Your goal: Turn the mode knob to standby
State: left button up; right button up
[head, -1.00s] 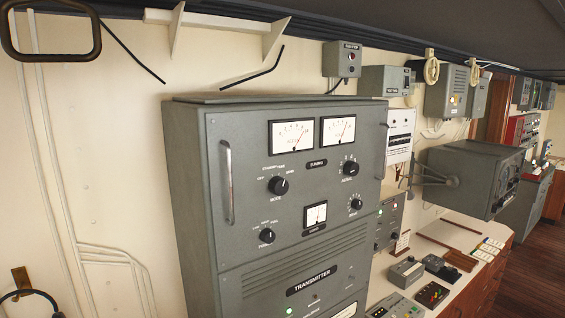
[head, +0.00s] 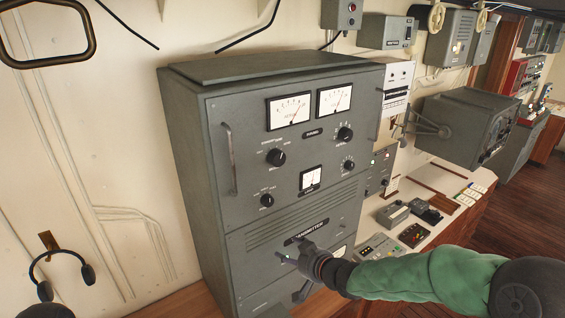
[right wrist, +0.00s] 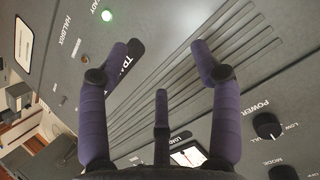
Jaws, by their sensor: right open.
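The mode knob (head: 276,157) is a round black knob on the upper grey transmitter panel (head: 240,180), below and left of two meters. Its setting is too small to read surely. In the right wrist view only part of the mode knob (right wrist: 285,172) shows at the lower right edge. My right gripper (head: 286,254) is by the transmitter's lower panel, near the TRANSMITTER label, below the mode knob and apart from it. In the right wrist view its fingers (right wrist: 155,48) are spread, with nothing between them. My left gripper is out of view.
The power knob (head: 267,200) is below the mode knob, and two more knobs are at right. A vertical handle (head: 230,158) stands out at the panel's left. A console desk (head: 420,210) with small devices is at right. Headphones (head: 63,262) hang at left.

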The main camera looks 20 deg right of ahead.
notch_tip(320, 180, up, 18)
jog(key=s+d+f+n+t, duration=0.1)
jog(key=s+n+t, duration=0.1)
jog(key=t, duration=0.2)
jog(key=n+t+y, duration=0.1)
jog(key=n+y, duration=0.1)
send_near(280, 161)
jog(key=p+x, duration=0.1)
jog(key=x, duration=0.7)
jog(key=shift+w+a, duration=0.15)
jog(key=shift+w, duration=0.25)
jog(key=c, duration=1.2)
